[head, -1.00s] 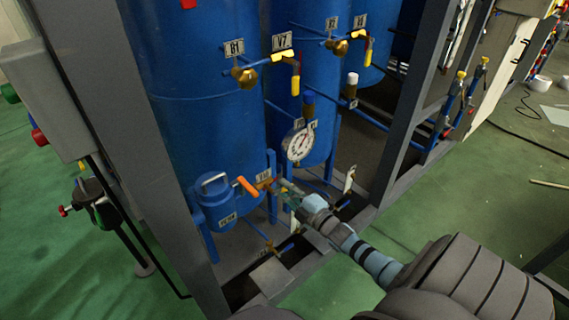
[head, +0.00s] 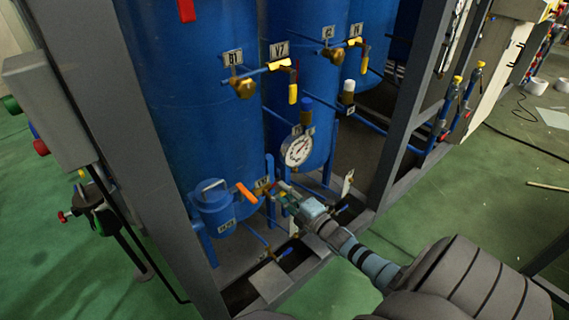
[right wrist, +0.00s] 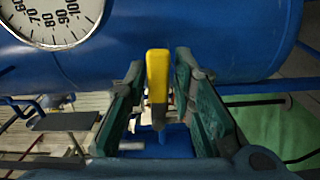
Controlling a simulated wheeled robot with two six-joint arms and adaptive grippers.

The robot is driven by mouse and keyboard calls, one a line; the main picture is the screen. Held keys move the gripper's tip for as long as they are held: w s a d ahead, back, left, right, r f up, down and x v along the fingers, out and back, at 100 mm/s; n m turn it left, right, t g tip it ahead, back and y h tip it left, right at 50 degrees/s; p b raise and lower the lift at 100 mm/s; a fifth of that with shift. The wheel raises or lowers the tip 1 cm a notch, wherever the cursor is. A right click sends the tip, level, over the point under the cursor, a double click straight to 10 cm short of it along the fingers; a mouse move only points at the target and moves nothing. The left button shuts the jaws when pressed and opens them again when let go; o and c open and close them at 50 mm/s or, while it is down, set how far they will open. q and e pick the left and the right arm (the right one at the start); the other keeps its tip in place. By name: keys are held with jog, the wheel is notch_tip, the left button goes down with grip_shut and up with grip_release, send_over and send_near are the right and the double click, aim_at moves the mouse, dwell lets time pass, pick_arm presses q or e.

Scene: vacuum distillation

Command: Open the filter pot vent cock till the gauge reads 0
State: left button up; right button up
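The blue filter pot (head: 213,208) stands low at the front of the blue vessels in the head view. An orange handle (head: 246,193) sticks out at its right. The round white gauge (head: 298,149) is above and right of it; its reading is too small to tell. My right gripper (head: 284,190) is just right of the orange handle and below the gauge. In the right wrist view, a yellow handle (right wrist: 157,75) stands upright between the open fingers (right wrist: 160,103), with gaps on both sides. The gauge face (right wrist: 50,18) is cut off there, its needle not visible. My left gripper is not in view.
Valves with yellow handles (head: 293,93) and brass bodies hang higher on the vessels. A grey frame post (head: 410,110) rises to the right of my gripper. A grey box (head: 50,105) is at the left. Green floor (head: 440,225) is open at the right.

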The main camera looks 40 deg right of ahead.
jog(key=shift+o, duration=0.5)
jog(key=s, duration=1.2)
jog(key=shift+a, duration=0.1)
